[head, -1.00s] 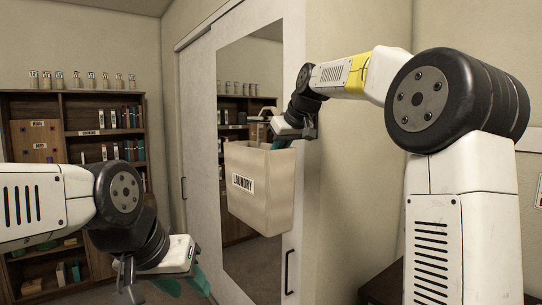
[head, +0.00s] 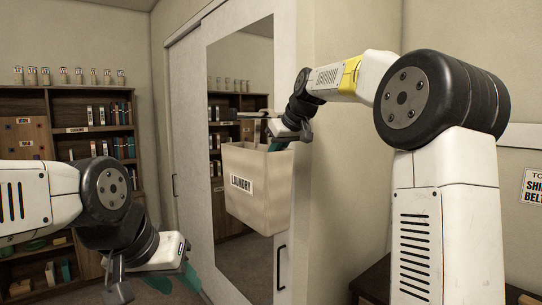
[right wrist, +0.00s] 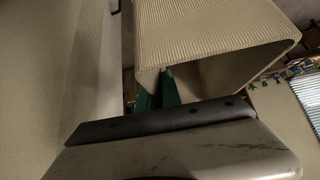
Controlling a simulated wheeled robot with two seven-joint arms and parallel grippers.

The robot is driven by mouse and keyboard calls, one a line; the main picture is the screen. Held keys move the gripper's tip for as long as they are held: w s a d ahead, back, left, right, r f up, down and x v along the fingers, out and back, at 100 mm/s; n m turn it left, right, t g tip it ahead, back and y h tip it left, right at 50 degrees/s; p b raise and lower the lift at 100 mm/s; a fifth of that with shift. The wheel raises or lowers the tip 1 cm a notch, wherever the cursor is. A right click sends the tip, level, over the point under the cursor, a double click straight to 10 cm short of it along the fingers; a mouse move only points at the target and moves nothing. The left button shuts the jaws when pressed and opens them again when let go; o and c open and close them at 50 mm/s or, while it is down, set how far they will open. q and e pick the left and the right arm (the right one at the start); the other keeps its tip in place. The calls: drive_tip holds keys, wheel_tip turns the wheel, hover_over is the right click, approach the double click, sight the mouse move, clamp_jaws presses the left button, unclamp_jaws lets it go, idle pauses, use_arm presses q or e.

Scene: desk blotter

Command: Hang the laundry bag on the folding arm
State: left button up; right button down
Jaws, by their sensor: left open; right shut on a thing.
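The beige laundry bag (head: 258,188), labelled LAUNDRY, hangs upright from my right gripper (head: 284,144) in front of the mirror. In the right wrist view, the green fingers (right wrist: 158,92) are at the rim of the bag (right wrist: 215,35), whose open mouth shows. A thin bar (head: 256,114), possibly the folding arm, shows just above the bag; its mounting is partly hidden by my right gripper, and I cannot tell whether the bag touches it. My left gripper (head: 158,288) is open and empty at the lower left, away from the bag.
A tall mirror (head: 240,85) is on the pale door panel, with a dark handle (head: 281,267) at lower right. A wooden bookcase (head: 65,93) with books and jars stands at the left. A dark wooden surface (head: 374,283) lies at the lower right. A sign (head: 535,187) is on the right wall.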

drive_tip(key=c, duration=1.5)
unclamp_jaws()
drive_tip(key=shift+o, duration=0.2)
drive_tip(key=v, duration=0.7)
drive_tip(key=shift+s+d+r, duration=0.1)
drive_tip(key=shift+s+r, duration=0.1)
drive_tip(key=shift+r, duration=0.1)
drive_tip(key=s+d, duration=0.1)
drive_tip(key=s+d+r, duration=0.1)
drive_tip(key=s, duration=0.1)
drive_tip(key=s+d+f+m+h, duration=0.1)
drive_tip(key=s+d+f+m, duration=0.1)
drive_tip(key=s+f, duration=0.9)
drive_tip(key=s+d+f+m+h, duration=0.1)
drive_tip(key=s+d+f+m, duration=0.2)
drive_tip(key=s+f, duration=0.9)
drive_tip(key=s+m, duration=0.1)
drive_tip(key=s, duration=0.3)
drive_tip(key=shift+s+g, duration=0.3)
